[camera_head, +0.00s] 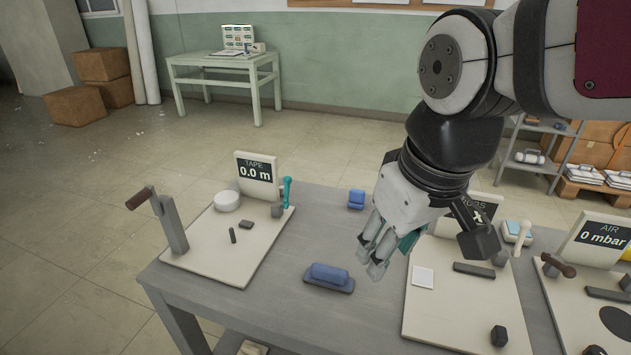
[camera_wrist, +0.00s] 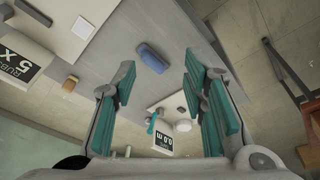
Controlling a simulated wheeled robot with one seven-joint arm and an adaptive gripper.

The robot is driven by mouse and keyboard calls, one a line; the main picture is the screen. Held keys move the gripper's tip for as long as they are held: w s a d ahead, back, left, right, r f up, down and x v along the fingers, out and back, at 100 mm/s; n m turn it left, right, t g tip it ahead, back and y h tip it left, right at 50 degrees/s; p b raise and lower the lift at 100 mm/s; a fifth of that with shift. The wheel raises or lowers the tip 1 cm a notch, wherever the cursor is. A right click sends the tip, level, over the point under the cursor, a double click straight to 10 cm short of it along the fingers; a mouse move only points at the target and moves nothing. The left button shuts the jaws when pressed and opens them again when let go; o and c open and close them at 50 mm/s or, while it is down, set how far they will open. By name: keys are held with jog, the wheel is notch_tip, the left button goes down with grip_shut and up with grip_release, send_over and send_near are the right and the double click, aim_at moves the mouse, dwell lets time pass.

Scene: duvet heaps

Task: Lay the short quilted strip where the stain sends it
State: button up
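My gripper (camera_head: 374,252) hangs above the grey table (camera_head: 302,248), its fingers pointing down. In the wrist view my gripper (camera_wrist: 160,82) shows its teal-padded fingers spread apart with nothing between them. I cannot make out a short quilted strip or a stain in either view. A smaller blue piece (camera_head: 356,199) lies farther back. A plain white square (camera_head: 423,277) lies on the middle board (camera_head: 462,308).
The left board (camera_head: 207,252) carries a TAPE 0.0 m sign (camera_head: 256,171), a lever and a white roll (camera_head: 227,201). The right board has an AIR 0 mbar sign (camera_head: 601,238) and a dark oval (camera_head: 617,321). A green side table (camera_head: 222,63) and boxes stand behind.

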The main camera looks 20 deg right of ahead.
jog(key=s+m, duration=0.1)
jog(key=s, duration=0.1)
jog(key=s+m, duration=0.1)
jog(key=s, duration=0.2)
jog(key=shift+t, duration=0.3)
jog(key=shift+r, duration=0.1)
notch_tip(320, 180, up, 3)
jog(key=p, duration=0.2)
jog(key=shift+s+r+t+p, duration=0.1)
jog(key=shift+r+t+p, duration=0.05)
jog(key=shift+t+p, duration=0.25)
